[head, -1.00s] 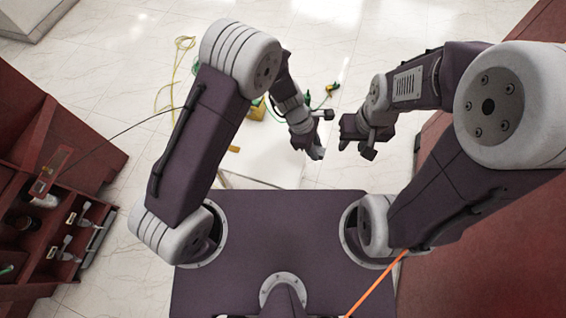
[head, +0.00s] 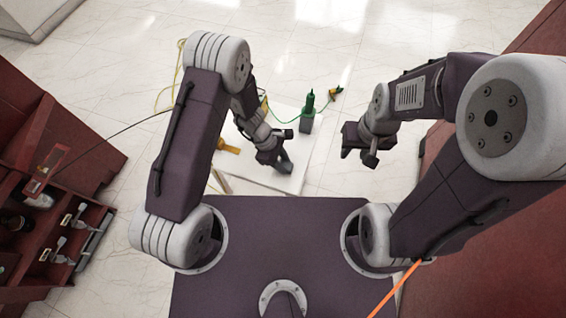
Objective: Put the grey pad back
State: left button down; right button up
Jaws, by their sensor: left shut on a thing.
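My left gripper (head: 280,160) is over the white board on the floor, in front of my base. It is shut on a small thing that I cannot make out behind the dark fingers. My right gripper (head: 358,156) hangs further right, its fingers apart and nothing seen between them. I cannot pick out the grey pad for certain in the head view.
The white board (head: 296,181) carries a green bottle-like thing (head: 308,112) and a yellow piece (head: 228,146). Yellow and green cords lie around it. A red-brown open case (head: 105,160) with tools stands at the left. A red-brown surface (head: 470,270) fills the right.

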pick_arm(q)
jog(key=shift+f, duration=0.1)
jog(key=c, duration=1.1)
grip_release()
jog(key=shift+o, duration=0.2)
jog(key=shift+r, duration=0.3)
jog(key=p+v, duration=0.3)
jog(key=v, duration=0.8)
jog(key=shift+r, duration=0.35)
jog(key=shift+a, duration=0.1)
